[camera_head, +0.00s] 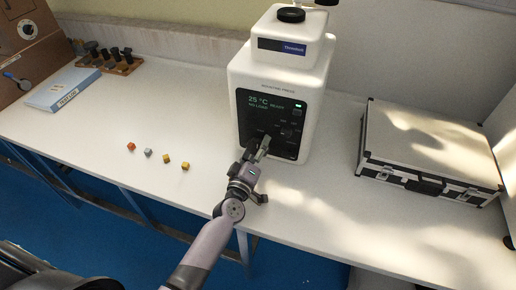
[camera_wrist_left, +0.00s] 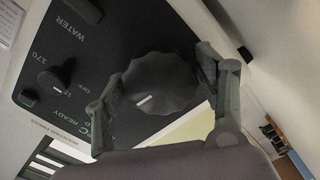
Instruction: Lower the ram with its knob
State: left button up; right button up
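The white mounting press (camera_head: 283,75) stands on the bench with a black front panel (camera_head: 262,105) that reads 25 °C, no load, ready. In the left wrist view a large dark scalloped knob (camera_wrist_left: 160,85) with a white pointer mark sits on that panel. My left gripper (camera_head: 257,146) is at the lower part of the panel. Its fingers (camera_wrist_left: 160,88) lie on either side of the large knob, with no clear gap seen. In the head view the gripper hides most of this knob. The ram is not seen. My right gripper is not in view.
A smaller knob (camera_wrist_left: 55,80) sits beside the large one. A silver case (camera_head: 430,145) stands at the right. Several small cubes (camera_head: 166,158) lie left of the press. A blue-white box (camera_head: 62,90) and a wooden rack (camera_head: 118,65) stand farther left.

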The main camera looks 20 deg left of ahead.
pick_arm(q)
jog(key=shift+o, duration=0.8)
jog(key=shift+s+f, duration=0.1)
jog(key=shift+s, duration=0.3)
jog(key=s, duration=1.1)
jog(key=shift+s+a, duration=0.15)
jog(key=shift+a, duration=0.05)
